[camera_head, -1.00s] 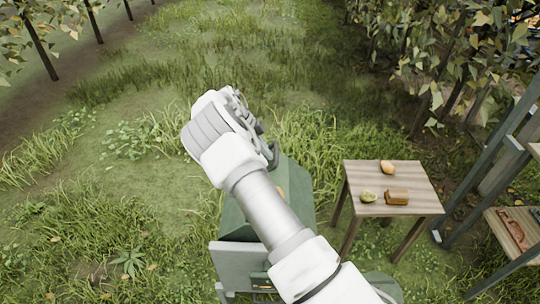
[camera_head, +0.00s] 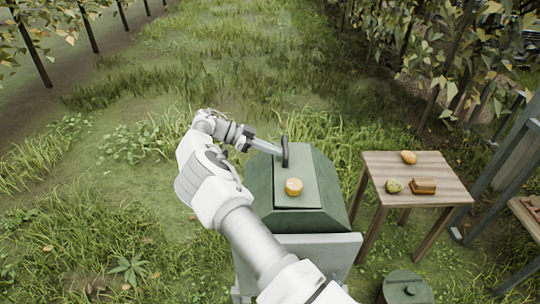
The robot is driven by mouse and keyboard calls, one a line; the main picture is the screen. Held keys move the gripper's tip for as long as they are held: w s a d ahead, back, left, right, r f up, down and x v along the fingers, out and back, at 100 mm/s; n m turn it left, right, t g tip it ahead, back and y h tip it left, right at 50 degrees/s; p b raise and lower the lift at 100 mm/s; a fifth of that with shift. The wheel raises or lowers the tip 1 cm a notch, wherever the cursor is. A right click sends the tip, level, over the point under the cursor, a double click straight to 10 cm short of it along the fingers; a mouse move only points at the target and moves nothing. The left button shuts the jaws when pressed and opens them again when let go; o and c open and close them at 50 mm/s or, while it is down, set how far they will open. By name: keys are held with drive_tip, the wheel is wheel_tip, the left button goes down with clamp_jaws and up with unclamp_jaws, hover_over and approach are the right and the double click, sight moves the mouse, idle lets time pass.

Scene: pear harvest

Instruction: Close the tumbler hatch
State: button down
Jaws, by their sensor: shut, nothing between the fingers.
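The tumbler (camera_head: 325,196) is a dark green, slope-sided body in the lower middle of the head view. A lighter green panel, apparently its hatch (camera_head: 292,168), lies on its top and looks flat against it. I cannot tell whether it is fully seated. A dark upright handle (camera_head: 285,151) stands at the panel's far edge. My gripper (camera_head: 276,149) is shut and empty, reaching in from the left with its tip at the handle. It seems to touch the handle, but contact is not certain. A round yellow piece (camera_head: 293,187) sits on the panel's near part.
A green round-lidded container (camera_head: 405,288) is at the bottom right. Open grass lies beyond and left.

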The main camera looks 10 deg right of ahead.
sight(274, 159)
drive_tip(key=shift+w+a+f+b, duration=0.1)
drive_tip(key=shift+a+f+b, duration=0.1)
drive_tip(key=shift+f+b, duration=0.7)
drive_tip(key=shift+a+f+b, duration=0.15)
drive_tip(key=shift+f+b, duration=0.45)
drive_tip(key=shift+b, duration=0.5)
